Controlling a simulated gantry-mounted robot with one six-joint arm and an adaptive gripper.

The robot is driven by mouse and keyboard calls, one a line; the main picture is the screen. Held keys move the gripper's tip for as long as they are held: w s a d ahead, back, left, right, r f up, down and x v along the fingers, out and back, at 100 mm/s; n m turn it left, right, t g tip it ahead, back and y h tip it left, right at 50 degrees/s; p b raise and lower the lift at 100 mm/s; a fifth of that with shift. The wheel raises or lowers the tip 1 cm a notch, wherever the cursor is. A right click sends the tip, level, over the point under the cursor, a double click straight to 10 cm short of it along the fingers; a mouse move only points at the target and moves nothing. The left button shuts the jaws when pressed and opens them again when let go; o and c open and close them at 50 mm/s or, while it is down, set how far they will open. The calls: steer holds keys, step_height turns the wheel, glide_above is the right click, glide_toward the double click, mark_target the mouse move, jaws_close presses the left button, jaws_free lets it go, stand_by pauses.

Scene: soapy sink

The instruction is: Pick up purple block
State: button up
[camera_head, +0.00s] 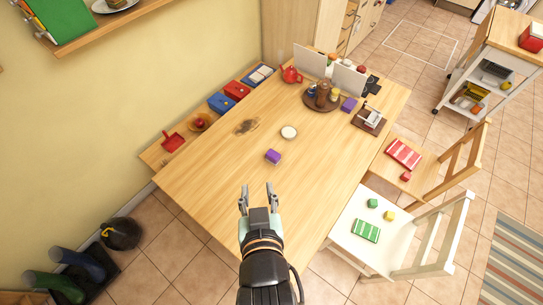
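A small purple block (273,156) lies on the wooden table (220,180), towards its near half. A second purple block (348,104) sits farther back, to the right of the round brown tray (312,105). My gripper (257,190) is over the near part of the table, with its two fingers spread apart and nothing between them. It is apart from the nearer purple block, which appears just beyond the fingertips and slightly right. Its height above the table is hard to tell.
A small white bowl (289,132) stands just behind the nearer block. A red teapot (291,75) and several items are at the back. A white chair (385,235) and a wooden chair (425,175) stand at the right. The table's left half is mostly clear.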

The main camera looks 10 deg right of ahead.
steer(key=shift+o, duration=0.3)
steer(key=o, duration=1.1)
steer(key=shift+c, duration=0.2)
